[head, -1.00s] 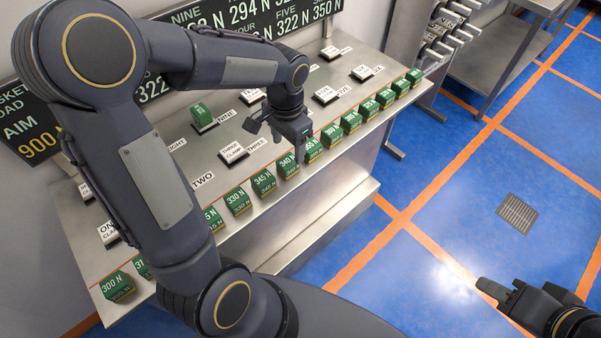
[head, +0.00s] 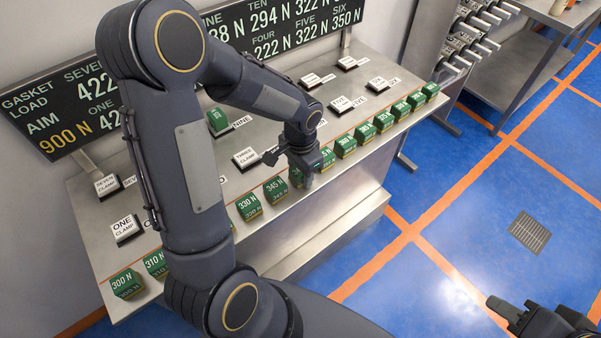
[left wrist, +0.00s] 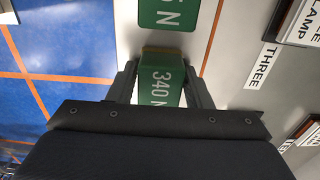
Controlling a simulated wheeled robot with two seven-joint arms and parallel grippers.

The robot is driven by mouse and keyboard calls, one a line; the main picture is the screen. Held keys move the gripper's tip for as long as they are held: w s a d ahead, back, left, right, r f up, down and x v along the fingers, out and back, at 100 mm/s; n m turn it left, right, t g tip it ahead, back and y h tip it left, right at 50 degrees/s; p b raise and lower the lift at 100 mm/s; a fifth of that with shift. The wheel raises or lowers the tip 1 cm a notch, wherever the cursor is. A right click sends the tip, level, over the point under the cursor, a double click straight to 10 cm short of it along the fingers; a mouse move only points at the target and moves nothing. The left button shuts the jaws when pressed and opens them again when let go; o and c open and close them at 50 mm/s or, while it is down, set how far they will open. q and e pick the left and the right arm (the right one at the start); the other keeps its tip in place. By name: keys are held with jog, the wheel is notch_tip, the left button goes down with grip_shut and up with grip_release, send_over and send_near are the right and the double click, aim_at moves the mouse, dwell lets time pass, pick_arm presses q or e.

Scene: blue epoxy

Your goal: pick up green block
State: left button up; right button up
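A row of several green blocks with white force labels stands along the front edge of the metal bench (head: 350,205). The green block marked 340 N (left wrist: 163,84) lies between the two fingers of my left gripper (left wrist: 161,72) in the left wrist view. The fingers flank it closely; I cannot tell whether they press on it. In the head view my left gripper (head: 302,170) is down at the row and largely hides this block. My right gripper (head: 496,304) is empty, away over the floor at lower right.
Another green block (head: 218,121) stands farther back, by the NINE label. White clamp blocks, such as ONE CLAMP (head: 125,229) and THREE CLAMP (head: 246,157), sit on the bench. A dark load board (head: 75,110) stands behind. Neighbouring green blocks are close to my left gripper.

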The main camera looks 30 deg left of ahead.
pick_arm(q)
jog(key=c, duration=0.7)
jog(key=shift+o, duration=0.2)
jog(key=shift+r, duration=0.1)
